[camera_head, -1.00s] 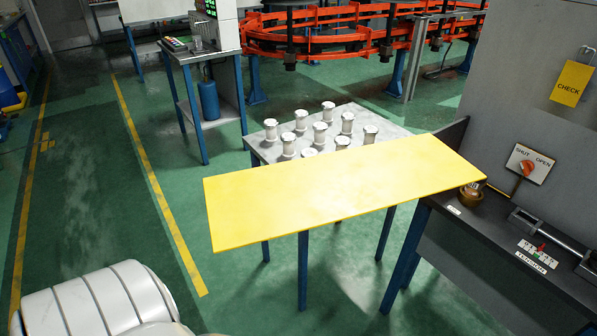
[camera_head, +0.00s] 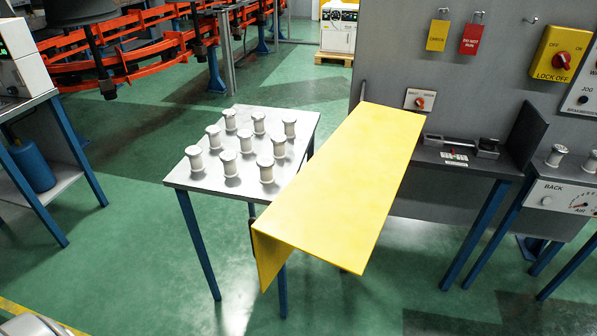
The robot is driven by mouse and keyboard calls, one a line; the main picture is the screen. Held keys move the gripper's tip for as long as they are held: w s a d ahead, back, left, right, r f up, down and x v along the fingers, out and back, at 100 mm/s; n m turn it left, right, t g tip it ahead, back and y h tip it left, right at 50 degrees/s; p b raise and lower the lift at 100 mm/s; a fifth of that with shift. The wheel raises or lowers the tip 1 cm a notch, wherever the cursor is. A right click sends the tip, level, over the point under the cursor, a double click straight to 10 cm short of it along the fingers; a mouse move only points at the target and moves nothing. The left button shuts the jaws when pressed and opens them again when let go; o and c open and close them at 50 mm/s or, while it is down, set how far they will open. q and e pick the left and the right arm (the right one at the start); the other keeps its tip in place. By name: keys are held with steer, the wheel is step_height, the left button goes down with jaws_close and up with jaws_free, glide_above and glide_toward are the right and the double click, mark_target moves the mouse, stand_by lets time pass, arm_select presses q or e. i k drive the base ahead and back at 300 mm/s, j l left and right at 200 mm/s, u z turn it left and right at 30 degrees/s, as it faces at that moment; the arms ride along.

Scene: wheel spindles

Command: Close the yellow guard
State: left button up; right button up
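The yellow guard (camera_head: 345,185) is a long flat yellow plate. Its far end is by the grey panel (camera_head: 385,95), and it sticks out over the floor between the spindle table and the dark bench. A bent-down lip (camera_head: 272,258) shows at its near left end. A small plate with an orange knob (camera_head: 420,101) is on the panel just right of the guard's far end. The guard covers the left part of the dark bench (camera_head: 470,166). Neither of my grippers is in view.
A table (camera_head: 240,112) with several white spindles (camera_head: 228,160) stands close to the guard's left side. Yellow and red tags (camera_head: 472,38) and a lock-off switch (camera_head: 562,54) are on the panel. A second bench (camera_head: 575,192) stands at the right. The green floor in front is clear.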

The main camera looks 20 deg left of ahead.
mark_target(335, 210)
steer(key=i+j+z, duration=0.2)
steer(key=j, duration=0.4)
steer(key=j+z, duration=0.15)
steer(key=j, duration=0.45)
steer(key=i+j+z, duration=0.2)
steer(key=j, duration=0.4)
steer(key=k, duration=0.1)
